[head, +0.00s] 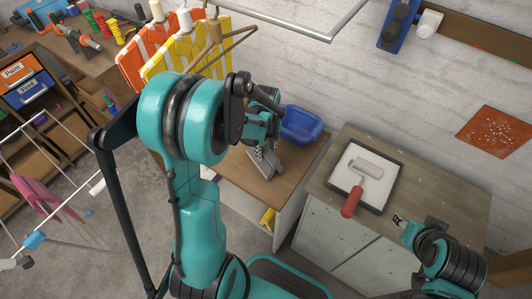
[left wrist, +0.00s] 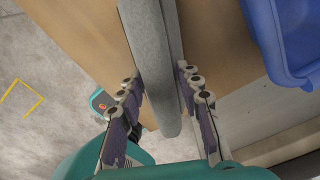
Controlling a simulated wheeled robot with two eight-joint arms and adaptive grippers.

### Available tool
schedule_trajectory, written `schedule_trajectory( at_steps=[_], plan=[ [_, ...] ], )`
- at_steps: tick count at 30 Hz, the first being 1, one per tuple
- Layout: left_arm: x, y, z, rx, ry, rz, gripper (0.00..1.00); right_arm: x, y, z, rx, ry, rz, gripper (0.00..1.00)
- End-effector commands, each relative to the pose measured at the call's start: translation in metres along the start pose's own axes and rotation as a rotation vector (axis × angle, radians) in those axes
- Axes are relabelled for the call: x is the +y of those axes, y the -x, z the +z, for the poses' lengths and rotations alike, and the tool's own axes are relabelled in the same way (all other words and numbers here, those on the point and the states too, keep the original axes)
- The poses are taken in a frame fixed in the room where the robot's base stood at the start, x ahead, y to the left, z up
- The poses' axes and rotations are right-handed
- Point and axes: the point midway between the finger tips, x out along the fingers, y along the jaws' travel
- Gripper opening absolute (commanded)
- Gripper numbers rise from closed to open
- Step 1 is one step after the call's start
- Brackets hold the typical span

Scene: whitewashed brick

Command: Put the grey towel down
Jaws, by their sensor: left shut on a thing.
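The grey towel (left wrist: 152,50) hangs as a long folded strip between the fingers of my left gripper (left wrist: 162,98) in the left wrist view. The fingers press on it from both sides. In the head view my left gripper (head: 264,152) is over the wooden top of a low cabinet (head: 291,176), in front of a blue tub.
The blue tub (head: 301,125) stands close behind the left gripper; it also shows in the left wrist view (left wrist: 296,40). A paint tray (head: 387,190) with a red-handled roller (head: 352,201) lies on the right worktop.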

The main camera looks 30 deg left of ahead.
Motion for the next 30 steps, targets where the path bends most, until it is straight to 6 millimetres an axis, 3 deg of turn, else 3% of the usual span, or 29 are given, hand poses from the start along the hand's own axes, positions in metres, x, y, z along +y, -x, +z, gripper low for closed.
schedule_trajectory(
  at_steps=[10, 11, 13, 23, 26, 30],
  plan=[
    [0.0, -0.004, 0.0, 0.0, 0.0, 0.0, 0.0, 0.0, -0.003, 0.002, 0.0, 0.0, 0.0, 0.4],
    [0.0, -0.005, 0.0, 0.0, 0.0, 0.0, 0.37, 0.0, -0.003, 0.002, 0.0, 0.0, 0.0, 0.4],
    [0.0, -0.004, 0.0, 0.0, 0.0, 0.0, 0.55, 0.0, -0.002, 0.001, 0.0, 0.0, 0.0, 0.4],
    [0.0, -0.002, 0.0, 0.0, 0.0, 0.0, 0.55, 0.0, -0.001, 0.0, 0.0, 0.0, 0.0, 0.4],
    [0.0, 0.007, 0.0, 0.0, 0.0, 0.0, 0.55, 0.0, 0.003, -0.003, 0.0, 0.0, 0.0, 0.4],
    [0.0, 0.034, -0.001, 0.0, 0.0, 0.0, 0.55, 0.0, 0.013, -0.01, 0.0, 0.0, 0.0, 0.4]
  ],
)
